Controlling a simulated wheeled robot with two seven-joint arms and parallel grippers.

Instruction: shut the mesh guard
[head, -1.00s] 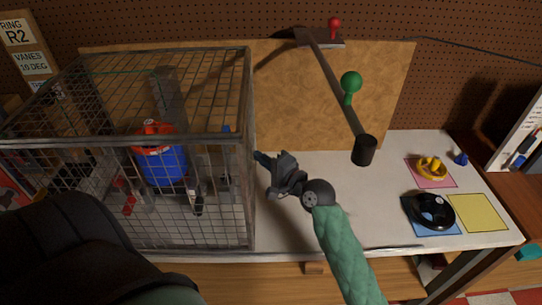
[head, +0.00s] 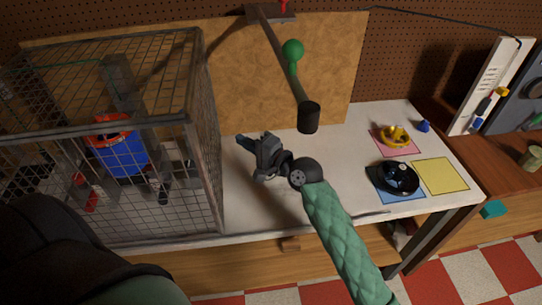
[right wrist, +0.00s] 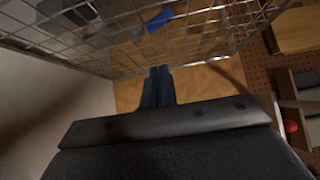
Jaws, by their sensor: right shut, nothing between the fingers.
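The mesh guard (head: 206,130) is a large grey wire cage at the left of the bench in the head view. Its mesh side also shows in the right wrist view (right wrist: 120,55). I cannot tell whether it is fully shut. A blue body with an orange-red top (head: 122,158) stands inside, seen through the wires. My right gripper (head: 243,143) is shut and empty, just right of the cage and apart from it in the head view. Its fingertips (right wrist: 158,76) point toward the mesh in the wrist view. My left gripper is not in view.
A dark arm with a green ball (head: 293,50) and a black cylinder end (head: 308,117) hangs above the bench. A black ring (head: 398,178), a yellow part (head: 396,134) and a small blue part (head: 424,126) are at right. The bench between is clear.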

